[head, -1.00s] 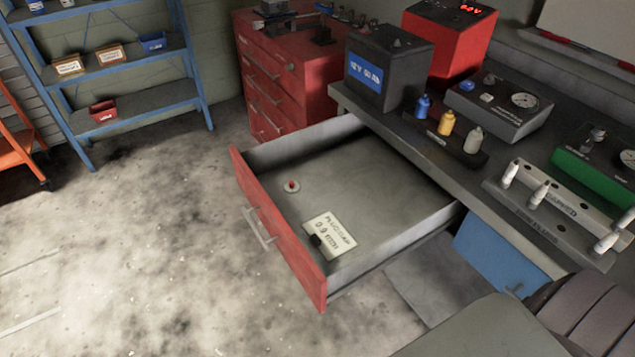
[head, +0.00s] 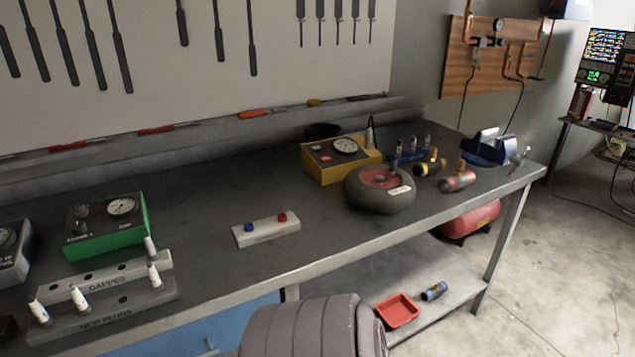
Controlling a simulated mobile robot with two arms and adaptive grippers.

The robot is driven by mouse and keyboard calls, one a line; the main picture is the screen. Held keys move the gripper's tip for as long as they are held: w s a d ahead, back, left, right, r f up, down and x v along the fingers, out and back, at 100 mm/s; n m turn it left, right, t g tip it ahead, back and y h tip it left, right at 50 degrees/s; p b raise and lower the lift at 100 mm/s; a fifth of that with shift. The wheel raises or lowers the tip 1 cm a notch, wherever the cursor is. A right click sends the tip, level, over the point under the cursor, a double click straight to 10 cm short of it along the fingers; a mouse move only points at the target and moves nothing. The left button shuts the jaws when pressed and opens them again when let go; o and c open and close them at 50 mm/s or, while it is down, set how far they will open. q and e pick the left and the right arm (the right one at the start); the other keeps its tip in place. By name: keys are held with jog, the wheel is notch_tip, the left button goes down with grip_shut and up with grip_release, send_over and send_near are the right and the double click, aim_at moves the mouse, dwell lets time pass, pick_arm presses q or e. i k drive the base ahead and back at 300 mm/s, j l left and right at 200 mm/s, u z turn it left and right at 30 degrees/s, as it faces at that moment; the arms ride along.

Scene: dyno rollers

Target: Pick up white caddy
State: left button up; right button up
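I see nothing that is plainly a white caddy. A small off-white block (head: 266,231) with one blue and one red knob lies on the middle of the workbench; I cannot tell whether it is the caddy. Neither of my grippers is in view.
The dark workbench (head: 215,262) carries a green gauge box (head: 105,238), white plugs in two racks, a yellow gauge box (head: 328,170) and a small wheel (head: 380,202). A red tray (head: 397,311) sits on the lower shelf. Floor is open at right.

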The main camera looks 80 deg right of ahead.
aim_at(269, 228)
jog(key=j+z, duration=0.15)
jog(key=z, duration=2.25)
jog(key=l, duration=0.1)
